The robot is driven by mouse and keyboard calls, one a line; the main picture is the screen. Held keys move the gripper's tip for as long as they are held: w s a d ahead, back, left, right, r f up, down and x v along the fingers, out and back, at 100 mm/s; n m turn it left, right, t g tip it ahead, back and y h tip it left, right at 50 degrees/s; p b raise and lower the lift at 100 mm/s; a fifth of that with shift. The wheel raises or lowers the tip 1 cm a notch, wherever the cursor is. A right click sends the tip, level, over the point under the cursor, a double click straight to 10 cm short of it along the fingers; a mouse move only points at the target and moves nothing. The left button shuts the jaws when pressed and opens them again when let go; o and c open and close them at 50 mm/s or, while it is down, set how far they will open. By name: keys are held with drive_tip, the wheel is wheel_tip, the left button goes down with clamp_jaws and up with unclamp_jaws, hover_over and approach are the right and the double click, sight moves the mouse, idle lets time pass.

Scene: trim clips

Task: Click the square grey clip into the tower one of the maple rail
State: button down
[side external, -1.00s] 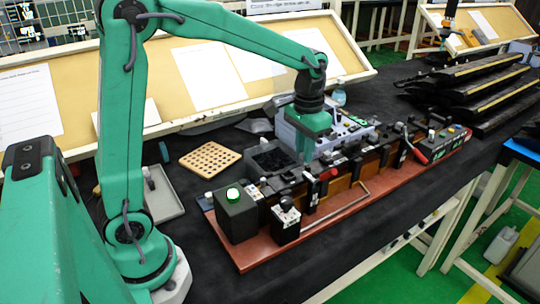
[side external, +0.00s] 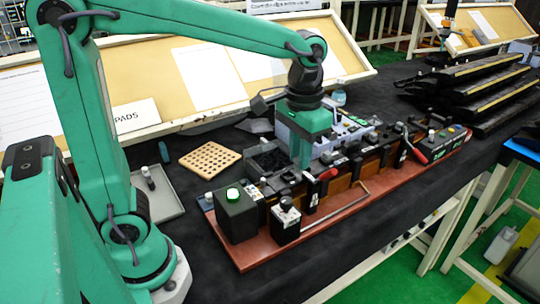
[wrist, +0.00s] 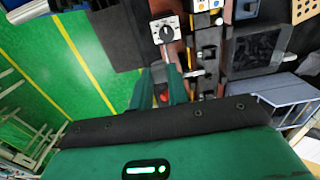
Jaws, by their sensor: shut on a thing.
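My gripper (side external: 304,165) points down over the near half of the fixture, close to the row of black blocks on the wooden rail (side external: 341,185). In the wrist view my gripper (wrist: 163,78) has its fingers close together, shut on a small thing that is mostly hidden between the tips. I take it to be the square grey clip, but its shape does not show clearly. The rail runs along a red-brown base (side external: 246,255) and carries several dark towers. I cannot tell which is tower one, nor whether the clip touches it.
A red-handled lever (side external: 328,174) stands beside my fingers. A green-lit black box (side external: 235,215) and a knobbed box (side external: 286,221) stand at the near end. A dark-filled bin (side external: 262,161) lies behind the rail. A perforated wooden board (side external: 209,158) lies left.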

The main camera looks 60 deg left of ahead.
drive_tip(key=w+a+f, duration=0.1)
drive_tip(key=a+f, duration=0.1)
drive_tip(key=a, duration=0.1)
drive_tip(key=w+a+f, duration=0.2)
drive_tip(key=a, duration=0.2)
drive_tip(key=w+a+f, duration=0.2)
drive_tip(key=a+f, duration=0.1)
drive_tip(key=shift+a, duration=0.2)
drive_tip(key=shift+f, duration=1.95)
drive_tip(key=shift+f, duration=0.15)
drive_tip(key=c, duration=1.3)
unclamp_jaws()
drive_tip(key=shift+c, duration=0.2)
drive_tip(key=shift+r, duration=0.2)
wheel_tip(320, 180, up, 12)
